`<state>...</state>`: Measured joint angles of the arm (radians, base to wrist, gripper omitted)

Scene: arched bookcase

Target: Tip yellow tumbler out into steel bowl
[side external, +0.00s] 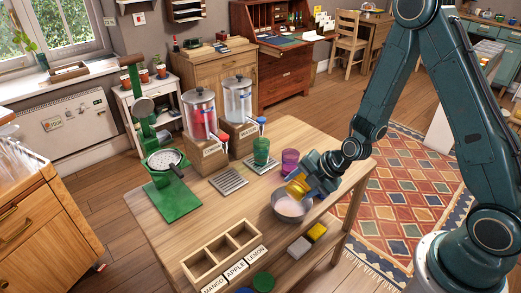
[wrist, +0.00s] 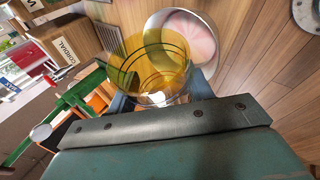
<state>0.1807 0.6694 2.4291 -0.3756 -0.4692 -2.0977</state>
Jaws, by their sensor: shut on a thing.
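The yellow tumbler (side external: 297,187) is held by my gripper (side external: 304,184), tilted well over, above the steel bowl (side external: 291,217) near the table's right edge. In the wrist view the see-through tumbler (wrist: 148,62) sits between my gripper's fingers (wrist: 158,97), its mouth pointing away from me and partly overlapping the bowl (wrist: 214,42). Pale pink contents (wrist: 190,38) show inside the bowl. I cannot tell whether any liquid is left in the tumbler or is flowing from it.
A green tumbler (side external: 261,151) and a purple tumbler (side external: 289,160) stand behind the bowl. Two drink dispensers (side external: 199,114) (side external: 237,100) and a green press (side external: 163,160) are farther back. A wooden divided tray (side external: 222,258) and yellow and grey blocks (side external: 316,232) (side external: 299,247) lie in front.

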